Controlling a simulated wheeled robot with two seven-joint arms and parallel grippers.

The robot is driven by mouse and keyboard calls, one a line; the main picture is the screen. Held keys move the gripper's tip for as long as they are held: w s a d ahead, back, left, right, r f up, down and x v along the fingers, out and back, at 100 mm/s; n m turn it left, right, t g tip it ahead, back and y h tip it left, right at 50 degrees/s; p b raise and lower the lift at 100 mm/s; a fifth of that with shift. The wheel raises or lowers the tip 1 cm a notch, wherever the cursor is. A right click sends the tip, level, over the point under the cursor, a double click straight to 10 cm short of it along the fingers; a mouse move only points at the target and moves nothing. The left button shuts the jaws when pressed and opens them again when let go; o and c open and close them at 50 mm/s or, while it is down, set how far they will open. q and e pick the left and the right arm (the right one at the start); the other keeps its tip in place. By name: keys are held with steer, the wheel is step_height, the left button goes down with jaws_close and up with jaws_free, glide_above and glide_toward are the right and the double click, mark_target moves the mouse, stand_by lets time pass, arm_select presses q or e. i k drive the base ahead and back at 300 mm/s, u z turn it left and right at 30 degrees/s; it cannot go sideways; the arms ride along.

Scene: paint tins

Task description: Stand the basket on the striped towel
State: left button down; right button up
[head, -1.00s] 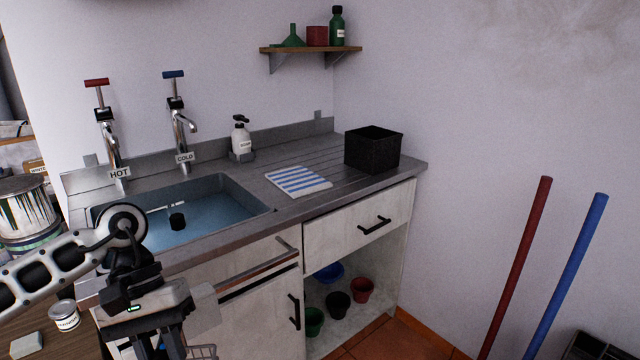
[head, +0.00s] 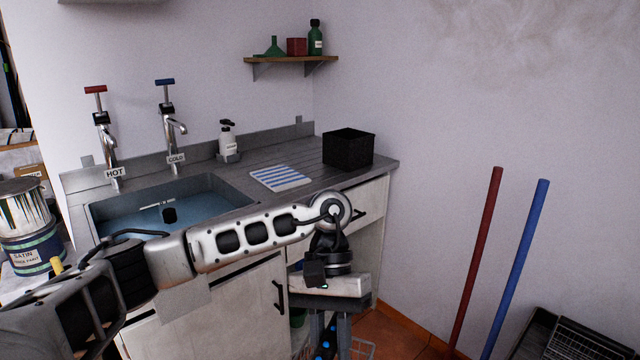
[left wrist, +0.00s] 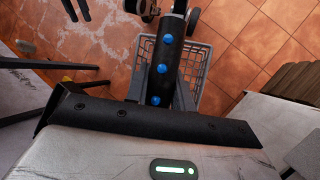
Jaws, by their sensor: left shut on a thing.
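The striped towel (head: 281,178), blue and white, lies flat on the grey worktop between the sink and a black box. My left gripper (head: 330,343) hangs in front of the cupboard, below worktop height. It is shut on a grey lattice basket (left wrist: 207,70), seen beneath the fingers in the left wrist view, above the tiled floor. In the head view only a little of the basket (head: 364,349) shows at the bottom edge. The finger with blue dots hides part of it, and the exact grip point is hard to see. My right gripper is not in view.
The black box (head: 347,149) stands at the worktop's right end. The water-filled sink (head: 180,205), taps and a soap bottle (head: 228,141) are left of and behind the towel. A red pole (head: 476,260) and a blue pole (head: 515,265) lean at right.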

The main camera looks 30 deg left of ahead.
mark_target(279, 175)
steer(key=i, duration=0.9)
steer(key=u, duration=0.45)
